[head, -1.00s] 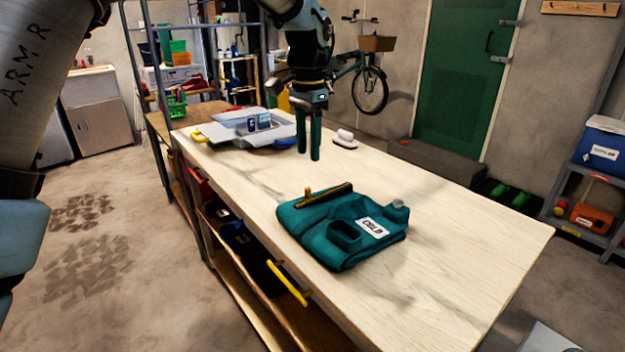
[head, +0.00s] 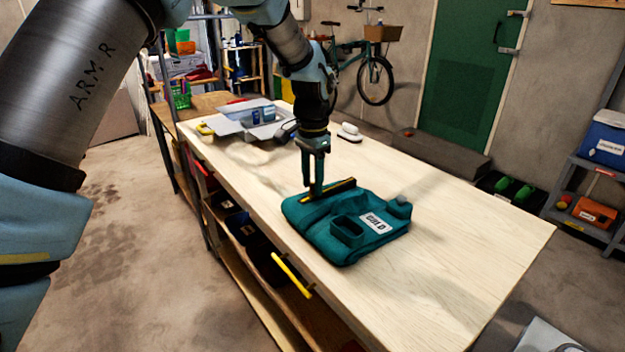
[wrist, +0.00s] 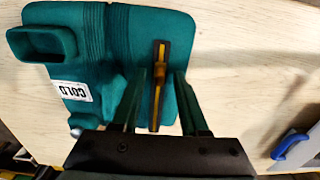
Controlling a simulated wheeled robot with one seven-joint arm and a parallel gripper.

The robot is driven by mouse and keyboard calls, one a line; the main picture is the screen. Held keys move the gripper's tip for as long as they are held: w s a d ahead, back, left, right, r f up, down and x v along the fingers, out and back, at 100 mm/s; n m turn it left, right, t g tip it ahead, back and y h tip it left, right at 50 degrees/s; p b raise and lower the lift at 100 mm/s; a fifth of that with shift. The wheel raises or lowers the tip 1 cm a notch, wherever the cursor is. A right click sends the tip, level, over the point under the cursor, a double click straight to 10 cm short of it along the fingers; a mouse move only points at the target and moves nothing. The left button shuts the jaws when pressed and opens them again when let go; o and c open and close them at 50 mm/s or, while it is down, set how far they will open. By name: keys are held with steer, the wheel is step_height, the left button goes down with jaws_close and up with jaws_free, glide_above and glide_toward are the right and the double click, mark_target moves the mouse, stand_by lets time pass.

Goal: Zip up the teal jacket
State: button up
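The folded teal jacket (head: 335,218) lies on the table, with a white "COLD" label (head: 376,222) and a raised pocket-like opening (head: 347,232). In the wrist view the strip (wrist: 156,112) carries a small brown-orange zip pull (wrist: 160,70). My gripper (head: 315,190) points down over the strip's left part. In the wrist view my gripper (wrist: 162,80) is open, its fingers on either side of the strip near the pull, with gaps visible. I cannot tell whether the fingertips touch the fabric.
A blue-handled item (wrist: 290,143) shows in the wrist view. The table (head: 460,235) is clear right of the jacket. A yellow handle (head: 292,274) juts below its front edge.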

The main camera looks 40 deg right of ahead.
jaws_close()
stand_by(1.2)
